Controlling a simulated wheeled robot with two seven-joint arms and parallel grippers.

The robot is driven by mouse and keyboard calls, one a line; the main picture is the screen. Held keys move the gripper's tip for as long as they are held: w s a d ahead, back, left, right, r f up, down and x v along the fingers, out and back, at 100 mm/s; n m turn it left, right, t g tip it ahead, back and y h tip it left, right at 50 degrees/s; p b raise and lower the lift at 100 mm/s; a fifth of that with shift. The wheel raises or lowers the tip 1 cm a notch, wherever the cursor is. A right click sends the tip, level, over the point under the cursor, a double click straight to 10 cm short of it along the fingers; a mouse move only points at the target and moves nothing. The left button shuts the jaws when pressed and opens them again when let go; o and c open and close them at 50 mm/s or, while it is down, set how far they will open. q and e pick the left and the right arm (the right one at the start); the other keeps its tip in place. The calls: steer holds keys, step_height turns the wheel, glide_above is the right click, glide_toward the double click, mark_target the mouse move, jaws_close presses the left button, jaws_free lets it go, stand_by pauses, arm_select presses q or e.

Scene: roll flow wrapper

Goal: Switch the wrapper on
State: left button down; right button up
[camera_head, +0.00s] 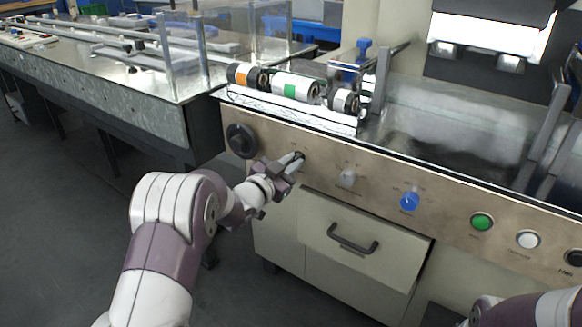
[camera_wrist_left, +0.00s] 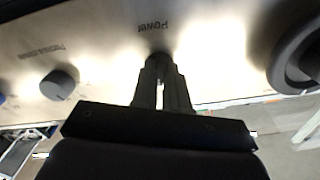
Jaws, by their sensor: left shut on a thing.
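The wrapper's front panel (camera_head: 380,184) runs along the machine below its deck. My left gripper (camera_head: 296,159) is at the left part of this panel, shut on the small dark power knob (camera_head: 300,154). In the left wrist view my two fingers (camera_wrist_left: 162,80) reach up to the panel just under the upside-down "Power" label (camera_wrist_left: 150,27). The fingers hide most of the knob, so I cannot tell which way it points. Part of my right arm shows at the bottom right of the head view; its gripper is out of view.
A large black dial (camera_head: 241,140) sits left of the power knob. A grey knob (camera_head: 347,178), a blue knob (camera_head: 410,201), a green button (camera_head: 481,222) and a white button (camera_head: 528,239) follow to the right. A drawer handle (camera_head: 352,240) sticks out below.

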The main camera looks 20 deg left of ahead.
arm_select(q)
steer(key=shift+f+m+b, duration=0.1)
steer(key=shift+m+b, duration=0.2)
steer(key=shift+m, duration=0.5)
steer(key=c, duration=1.1)
jaws_free()
steer(key=shift+c, duration=0.2)
steer(key=p+v, duration=0.3)
steer(key=v, duration=0.9)
steer(key=shift+s+p, duration=0.3)
steer(key=shift+p, duration=0.05)
steer(key=shift+a, duration=0.15)
